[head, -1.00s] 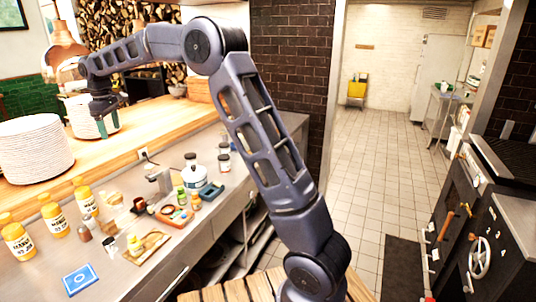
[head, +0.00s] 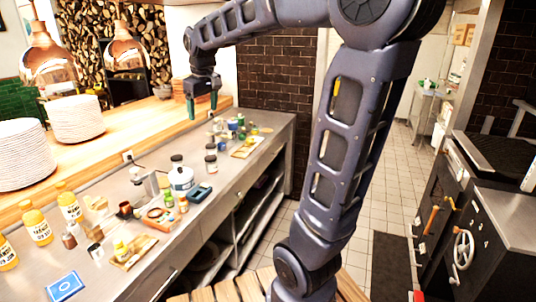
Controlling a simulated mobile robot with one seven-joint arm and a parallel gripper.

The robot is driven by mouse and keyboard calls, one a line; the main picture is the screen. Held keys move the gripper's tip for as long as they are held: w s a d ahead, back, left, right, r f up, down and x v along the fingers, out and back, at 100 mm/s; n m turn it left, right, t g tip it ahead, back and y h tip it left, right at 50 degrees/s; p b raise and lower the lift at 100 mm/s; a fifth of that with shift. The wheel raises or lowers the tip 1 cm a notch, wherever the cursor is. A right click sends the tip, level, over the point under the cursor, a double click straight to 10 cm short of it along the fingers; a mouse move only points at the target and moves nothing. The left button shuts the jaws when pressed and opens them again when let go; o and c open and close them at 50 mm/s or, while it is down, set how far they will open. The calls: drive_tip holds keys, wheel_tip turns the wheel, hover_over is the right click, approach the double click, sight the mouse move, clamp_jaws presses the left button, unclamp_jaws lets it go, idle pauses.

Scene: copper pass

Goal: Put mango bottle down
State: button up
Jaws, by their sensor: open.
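Several mango bottles with yellow caps and white labels stand upright at the left of the steel counter in the head view: one mango bottle (head: 70,205), another mango bottle (head: 37,226) and a third mango bottle (head: 5,254) at the picture's left edge. My gripper (head: 201,108) is high above the far part of the counter, pointing down, open, with nothing seen between its fingers. It is well to the right of the bottles and apart from them.
Small jars, a white pot (head: 181,178), a wooden tray (head: 134,252) and a blue card (head: 65,286) crowd the counter (head: 110,280). Plate stacks (head: 78,120) stand on the wooden ledge (head: 150,123). Copper lamps (head: 125,50) hang at upper left.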

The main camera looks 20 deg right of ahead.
drive_tip(key=s+d+f+m, duration=0.2)
drive_tip(key=s+d+f, duration=0.1)
drive_tip(key=s, duration=0.3)
drive_tip(key=s+d+f+m+t, duration=0.1)
drive_tip(key=s+d+f+m, duration=0.1)
drive_tip(key=s+d, duration=0.4)
drive_tip(key=s+d+f+m, duration=0.2)
drive_tip(key=s+d+f, duration=0.3)
drive_tip(key=s, duration=0.3)
drive_tip(key=shift+t, duration=0.3)
drive_tip(key=shift+o, duration=0.3)
drive_tip(key=shift+d+f, duration=0.1)
